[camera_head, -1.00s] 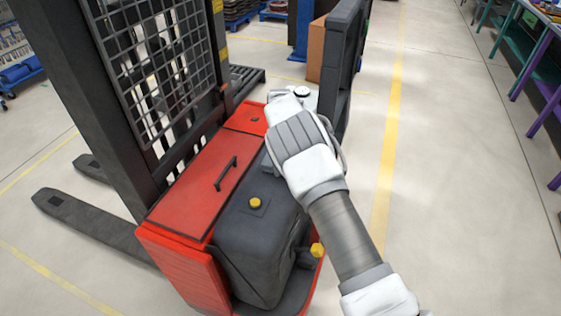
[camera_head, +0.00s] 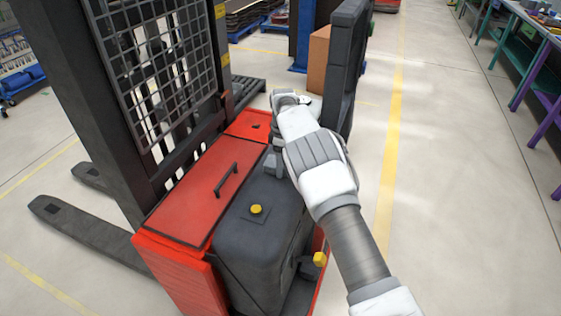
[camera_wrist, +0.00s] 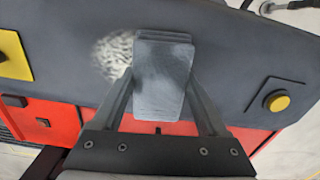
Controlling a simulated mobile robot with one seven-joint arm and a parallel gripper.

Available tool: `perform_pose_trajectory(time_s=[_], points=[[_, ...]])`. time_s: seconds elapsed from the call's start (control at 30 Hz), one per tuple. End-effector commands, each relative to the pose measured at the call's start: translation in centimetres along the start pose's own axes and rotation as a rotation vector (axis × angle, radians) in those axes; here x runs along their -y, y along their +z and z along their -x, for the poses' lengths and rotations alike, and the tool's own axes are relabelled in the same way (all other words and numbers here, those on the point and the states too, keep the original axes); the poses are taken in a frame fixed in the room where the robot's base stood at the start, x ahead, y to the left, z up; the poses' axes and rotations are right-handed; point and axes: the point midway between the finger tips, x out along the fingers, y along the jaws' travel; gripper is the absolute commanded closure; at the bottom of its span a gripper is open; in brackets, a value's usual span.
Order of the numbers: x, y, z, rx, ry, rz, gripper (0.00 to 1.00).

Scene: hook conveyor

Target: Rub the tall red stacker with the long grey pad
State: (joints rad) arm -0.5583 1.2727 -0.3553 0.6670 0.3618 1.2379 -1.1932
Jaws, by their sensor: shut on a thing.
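The tall red stacker (camera_head: 190,195) stands left of my arm, with a red cover, a dark grey body and a tall black mast. In the wrist view its dark grey surface (camera_wrist: 235,55) fills the upper part, with a pale, mottled patch (camera_wrist: 113,55) on it. My gripper (camera_wrist: 160,100) is shut on the long grey pad (camera_wrist: 163,65). The pad lies over the grey body, just right of the patch; I cannot tell whether it touches. In the head view my gripper (camera_head: 275,165) is beside the rear of the dark body, and the pad is hard to make out.
A black upright panel (camera_head: 347,70) stands just beyond my arm. The mast's mesh guard (camera_head: 155,60) rises at the left. A yellow cap (camera_head: 256,209) sits on the body. Clear floor with a yellow line (camera_head: 390,150) lies right, before workbenches (camera_head: 530,60).

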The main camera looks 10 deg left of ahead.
Motion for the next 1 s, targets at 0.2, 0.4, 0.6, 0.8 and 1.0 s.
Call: perform_pose_trajectory(time_s=[0.2, 0.4, 0.6, 0.8, 1.0], points=[[1.7, 0.8, 0.0, 0.008, -0.007, -0.012, 0.84], [2.5, 0.4, 0.2, 0.005, -0.004, -0.008, 0.84], [3.7, 0.2, 0.1, 0.004, -0.003, -0.006, 0.84], [5.4, 0.0, 0.0, 0.004, -0.003, -0.005, 0.84], [6.2, -0.1, 0.0, 0.003, -0.001, -0.005, 0.84]])
